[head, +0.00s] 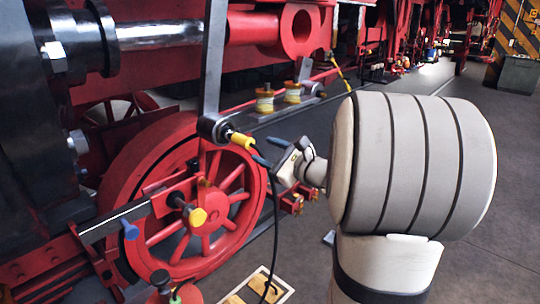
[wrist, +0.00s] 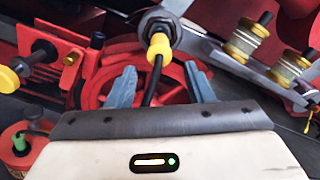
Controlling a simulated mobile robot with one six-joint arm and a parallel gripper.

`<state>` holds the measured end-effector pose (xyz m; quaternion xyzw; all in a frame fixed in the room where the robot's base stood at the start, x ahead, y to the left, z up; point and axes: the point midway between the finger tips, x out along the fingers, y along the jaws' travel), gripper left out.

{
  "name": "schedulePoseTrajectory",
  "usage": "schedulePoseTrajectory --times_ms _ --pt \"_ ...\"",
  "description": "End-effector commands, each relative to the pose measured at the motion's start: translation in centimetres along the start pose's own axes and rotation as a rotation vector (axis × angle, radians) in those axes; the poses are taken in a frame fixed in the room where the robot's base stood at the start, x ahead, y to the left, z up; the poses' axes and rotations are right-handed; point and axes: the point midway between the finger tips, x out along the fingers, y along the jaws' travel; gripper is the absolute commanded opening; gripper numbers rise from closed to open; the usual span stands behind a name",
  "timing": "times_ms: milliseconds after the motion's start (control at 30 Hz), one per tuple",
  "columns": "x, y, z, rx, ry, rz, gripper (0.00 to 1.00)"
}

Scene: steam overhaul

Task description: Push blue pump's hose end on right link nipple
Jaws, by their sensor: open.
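The yellow hose end (head: 242,140) sits against the dark round boss at the foot of the hanging grey link (head: 212,110). In the wrist view the yellow hose end (wrist: 158,45) is above and beyond the fingertips, in line with the boss. Its black hose (head: 275,225) hangs down to the floor. My gripper (head: 270,151) is open, just right of the hose end. In the wrist view the hose (wrist: 151,82) runs between the spread blue-grey fingers (wrist: 161,85), without a grip on it. I cannot make out a blue pump.
A red spoked wheel (head: 165,215) stands behind the hose. A rod with a yellow knob (head: 197,216) and a blue knob (head: 130,230) are to the left. A red canister (wrist: 22,148) is at lower left. Open floor lies right.

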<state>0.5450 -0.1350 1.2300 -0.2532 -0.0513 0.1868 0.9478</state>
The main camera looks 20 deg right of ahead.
Motion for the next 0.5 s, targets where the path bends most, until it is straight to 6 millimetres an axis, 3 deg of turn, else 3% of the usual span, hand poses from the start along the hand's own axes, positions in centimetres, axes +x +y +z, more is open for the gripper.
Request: schedulePoseTrajectory --times_ms 300,500 --pt "4.6 0.3 -0.3 -0.003 0.0 0.004 0.47" --pt "6.2 0.2 -0.2 -0.001 0.001 0.003 0.47"
